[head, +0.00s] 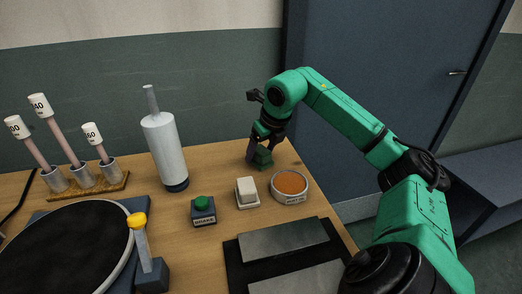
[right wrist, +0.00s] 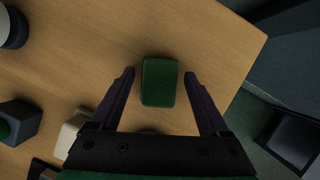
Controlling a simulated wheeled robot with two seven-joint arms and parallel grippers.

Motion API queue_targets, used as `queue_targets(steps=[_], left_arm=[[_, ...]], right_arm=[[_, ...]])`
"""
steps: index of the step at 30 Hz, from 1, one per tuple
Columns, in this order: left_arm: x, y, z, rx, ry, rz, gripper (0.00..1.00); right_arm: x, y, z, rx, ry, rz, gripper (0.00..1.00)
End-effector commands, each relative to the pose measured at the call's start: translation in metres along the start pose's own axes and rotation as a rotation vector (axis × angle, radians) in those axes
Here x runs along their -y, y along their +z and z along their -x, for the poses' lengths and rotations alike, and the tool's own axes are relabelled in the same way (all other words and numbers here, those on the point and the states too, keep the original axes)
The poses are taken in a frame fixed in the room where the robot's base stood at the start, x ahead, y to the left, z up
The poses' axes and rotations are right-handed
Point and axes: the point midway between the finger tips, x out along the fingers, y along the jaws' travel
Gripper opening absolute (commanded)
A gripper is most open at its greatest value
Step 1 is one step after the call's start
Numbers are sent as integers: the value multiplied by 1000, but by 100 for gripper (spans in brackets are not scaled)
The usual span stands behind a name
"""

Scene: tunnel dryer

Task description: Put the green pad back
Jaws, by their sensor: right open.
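The green pad (head: 263,160) is a small dark green block on the wooden table near its back edge. It also shows in the right wrist view (right wrist: 159,82), lying between my right gripper's two fingers with a gap on each side. My right gripper (head: 259,151) is open and points down over the pad, partly hiding it in the head view; its fingers also show in the right wrist view (right wrist: 160,76). Nothing is held. A white pad (head: 246,187) on a pale base stands in front of the green pad. My left gripper is out of view.
A round dish with orange-brown contents (head: 290,183) is to the right of the white pad. A green-button box (head: 203,211) is to its left. A white cylinder (head: 163,150) stands further left. Grey plates (head: 284,239) lie in front. A blue door (head: 385,70) is behind.

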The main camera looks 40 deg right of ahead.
Motion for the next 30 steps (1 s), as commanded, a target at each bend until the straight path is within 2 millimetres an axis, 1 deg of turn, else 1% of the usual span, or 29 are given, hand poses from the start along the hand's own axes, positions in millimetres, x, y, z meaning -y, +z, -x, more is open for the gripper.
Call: queue_targets(steps=[1,2,5,9,12,15,19,30], left_arm=[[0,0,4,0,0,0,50],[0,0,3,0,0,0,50],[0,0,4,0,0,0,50],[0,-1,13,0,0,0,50],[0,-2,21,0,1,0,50],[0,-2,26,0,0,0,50],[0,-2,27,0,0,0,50],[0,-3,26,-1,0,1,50]], right_arm=[[0,2,6,2,0,0,79],[0,2,9,3,-1,0,79],[1,2,30,5,-3,1,79],[1,3,73,6,-3,0,79],[0,4,99,6,-2,0,79],[0,3,116,3,-1,0,79],[0,1,123,0,0,0,79],[0,1,122,1,0,0,79]])
